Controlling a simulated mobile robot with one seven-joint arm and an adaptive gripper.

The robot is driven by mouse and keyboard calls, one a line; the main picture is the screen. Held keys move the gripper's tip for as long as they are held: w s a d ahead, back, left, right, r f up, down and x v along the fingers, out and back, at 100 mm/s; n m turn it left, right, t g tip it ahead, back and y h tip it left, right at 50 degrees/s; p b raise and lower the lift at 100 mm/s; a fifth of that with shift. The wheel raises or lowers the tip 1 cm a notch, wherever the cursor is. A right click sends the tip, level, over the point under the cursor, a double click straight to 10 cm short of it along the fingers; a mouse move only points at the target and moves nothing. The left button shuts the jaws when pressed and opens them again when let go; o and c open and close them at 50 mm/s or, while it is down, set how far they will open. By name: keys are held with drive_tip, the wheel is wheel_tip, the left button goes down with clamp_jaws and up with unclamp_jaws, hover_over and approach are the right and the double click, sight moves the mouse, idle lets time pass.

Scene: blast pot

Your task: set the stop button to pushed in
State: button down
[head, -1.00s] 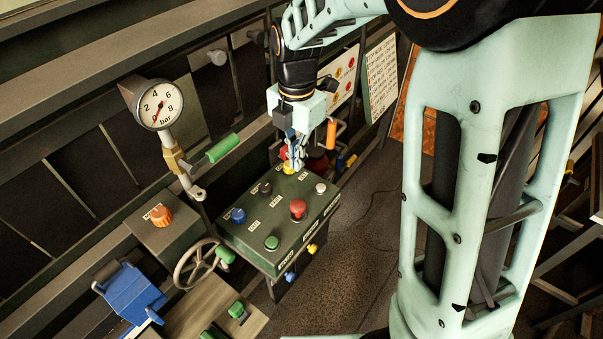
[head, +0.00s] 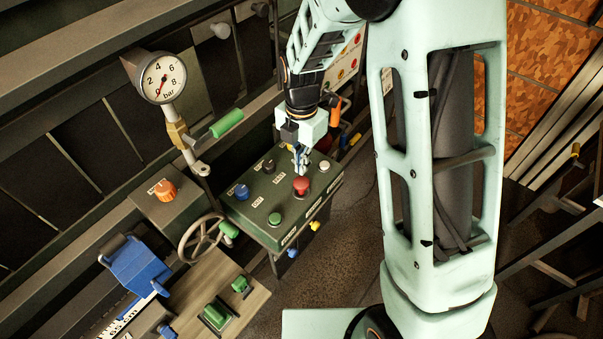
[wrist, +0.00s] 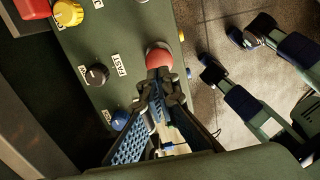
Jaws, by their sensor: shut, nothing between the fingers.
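A red mushroom button (head: 301,186), which looks like the stop button, stands on top of a dark green control box (head: 300,210). Its own label is not readable. In the wrist view its red cap (wrist: 158,54) shows just beyond my fingertips. My gripper (head: 302,171) is shut and empty, pointing down at the red button. In the wrist view the closed fingertips (wrist: 158,84) overlap the near edge of the cap. I cannot tell whether they touch it or how deep the button sits.
Close around the red button are a green button (head: 275,219), a blue knob (head: 241,192), a dark knob (head: 268,166) and a white button (head: 324,165). A gauge (head: 161,78) and green-handled lever (head: 227,123) stand left. A handwheel (head: 202,239) is at the lower left.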

sight(301, 182)
drive_tip(key=shift+f, duration=2.2)
